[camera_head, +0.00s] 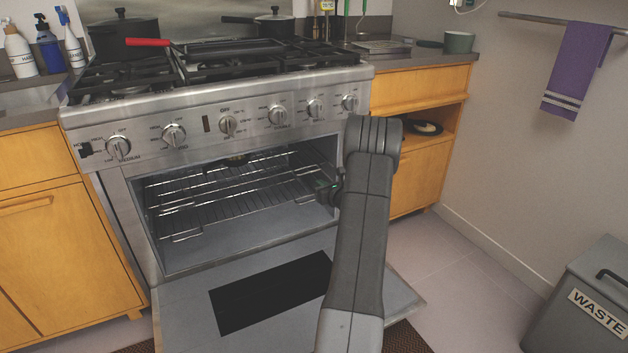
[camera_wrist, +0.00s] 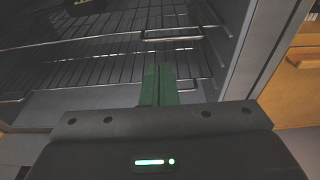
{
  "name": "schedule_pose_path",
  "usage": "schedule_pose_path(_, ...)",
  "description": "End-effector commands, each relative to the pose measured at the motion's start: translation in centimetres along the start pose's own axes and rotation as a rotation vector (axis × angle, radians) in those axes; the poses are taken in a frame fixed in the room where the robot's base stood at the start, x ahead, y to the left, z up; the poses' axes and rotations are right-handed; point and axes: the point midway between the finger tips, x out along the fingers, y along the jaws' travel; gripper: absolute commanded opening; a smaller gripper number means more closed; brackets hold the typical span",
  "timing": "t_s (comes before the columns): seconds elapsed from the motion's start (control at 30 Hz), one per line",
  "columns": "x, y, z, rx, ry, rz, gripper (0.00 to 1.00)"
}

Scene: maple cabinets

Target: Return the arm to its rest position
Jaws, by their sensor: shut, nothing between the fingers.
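My arm (camera_head: 360,230) rises from the bottom of the head view and bends at the front of the open oven (camera_head: 240,190). My gripper shows in the wrist view (camera_wrist: 158,85), its two green fingers together with nothing between them. It points toward the wire racks (camera_wrist: 110,62) at the oven's right side. In the head view the gripper is mostly hidden behind the arm; only a dark part shows at the oven opening's right edge.
The oven door (camera_head: 180,315) is folded down below the arm. A stove with knobs and a red-handled pan (camera_head: 150,42) is above. A grey waste bin (camera_head: 575,320) stands at right. Wooden cabinets (camera_head: 60,250) flank the oven. Floor between the oven and bin is clear.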

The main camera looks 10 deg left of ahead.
Motion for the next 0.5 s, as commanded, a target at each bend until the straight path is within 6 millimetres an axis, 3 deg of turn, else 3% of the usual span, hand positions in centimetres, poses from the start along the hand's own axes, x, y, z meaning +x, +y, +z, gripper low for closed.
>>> schedule_pose_path(0.2, -3.1, 0.0, 0.1, 0.001, 0.001, 0.0, 0.0)
schedule_pose_path(0.5, -3.8, 0.0, -0.1, 0.0, 0.0, 0.001, 0.0)
